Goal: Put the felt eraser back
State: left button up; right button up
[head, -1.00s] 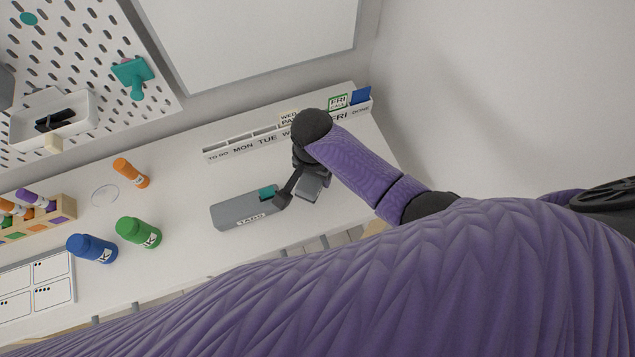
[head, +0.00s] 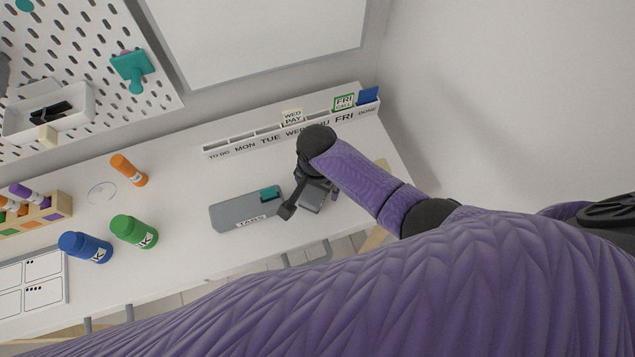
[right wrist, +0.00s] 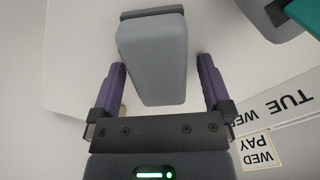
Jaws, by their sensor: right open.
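The felt eraser (right wrist: 153,60) is a grey block with a dark strip along its far edge. In the right wrist view it lies between my two spread fingers, with gaps at both sides. In the head view the eraser (head: 312,198) shows partly, under and beside my right gripper (head: 308,190), near the desk's front edge. The right gripper is open and empty. My left gripper is not in view.
A grey TABS box (head: 228,216) with a teal piece stands just left of the eraser. A labelled day rack (head: 240,147) with cards runs along the back. Green (head: 132,231) and blue (head: 84,247) bottles stand at left. A whiteboard (head: 255,35) hangs above.

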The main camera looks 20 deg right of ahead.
notch_tip(320, 180, up, 12)
jog(key=p, duration=0.5)
jog(key=shift+p, duration=0.4)
